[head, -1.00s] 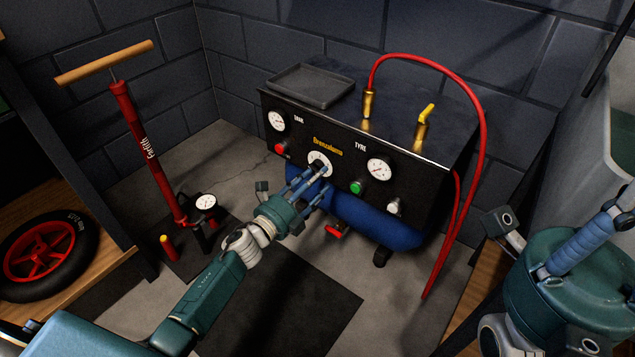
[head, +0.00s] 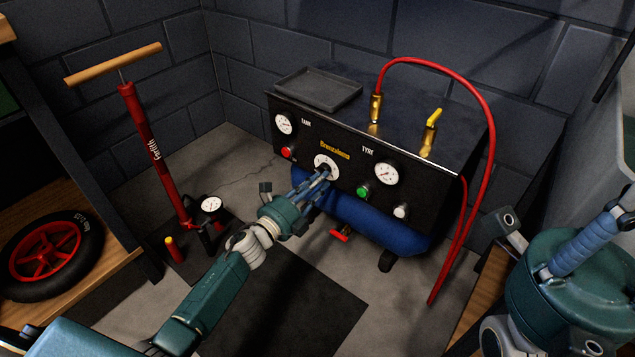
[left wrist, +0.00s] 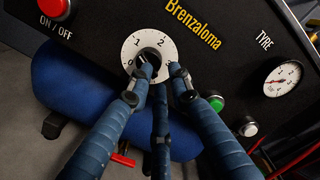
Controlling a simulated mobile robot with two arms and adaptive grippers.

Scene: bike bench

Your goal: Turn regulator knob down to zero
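The regulator knob is a small black knob (left wrist: 149,56) in the middle of a white dial (left wrist: 138,44) marked with numbers, on the compressor's black front panel. The dial also shows in the head view (head: 323,161), with the knob mostly hidden there by my fingers. My left gripper (left wrist: 163,68) has its blue fingers at the knob: one fingertip overlaps it from below, another is just right of it. Whether they press on it is unclear. The knob's pointer cannot be read. My right gripper (head: 575,258) is at the right edge, away from the panel, its fingertips partly out of view.
The panel has a red on/off button (head: 288,152), a green button (head: 362,192), a tank gauge (head: 284,124) and a tyre gauge (head: 386,174). A red hose (head: 482,120) arches at the right. A red floor pump (head: 150,145) stands left.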

